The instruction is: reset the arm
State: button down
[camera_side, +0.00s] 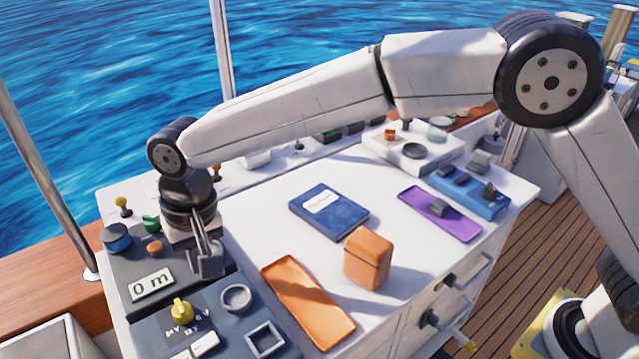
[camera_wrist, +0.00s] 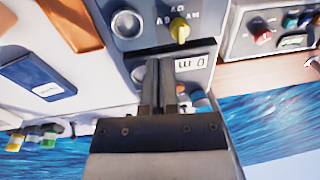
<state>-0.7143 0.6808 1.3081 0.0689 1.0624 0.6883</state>
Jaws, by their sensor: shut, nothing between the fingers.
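My gripper (camera_side: 209,262) is at the left of the white console in the side view, above the dark panel with the "0 m" display (camera_side: 152,285). Its fingers point down and are shut with nothing between them. In the wrist view the gripper (camera_wrist: 160,62) shows its two fingers side by side, over the panel near the display (camera_wrist: 192,62). I cannot tell whether the fingertips touch the panel.
A yellow knob (camera_side: 181,309), blue knob (camera_side: 116,238) and round ring (camera_side: 236,298) are near my gripper. To the right are an orange tray (camera_side: 308,306), orange box (camera_side: 368,259), blue book (camera_side: 329,211) and purple tray (camera_side: 455,222). White console top lies clear between them.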

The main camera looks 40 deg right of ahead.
jog(key=shift+t+h, duration=0.3)
jog(key=shift+t, duration=0.6)
jog(key=s+d+f, duration=0.1)
jog(key=d, duration=0.9)
jog(key=s+d+f, duration=0.1)
jog(key=s+d, duration=0.1)
jog(key=d, duration=0.8)
jog(key=s+d+f, duration=0.2)
jog(key=d, duration=0.8)
jog(key=s+d+f, duration=0.2)
jog(key=s+d, duration=0.5)
jog(key=s, duration=0.1)
jog(key=shift+s+d+f+h, duration=0.3)
jog(key=shift+s+d, duration=0.05)
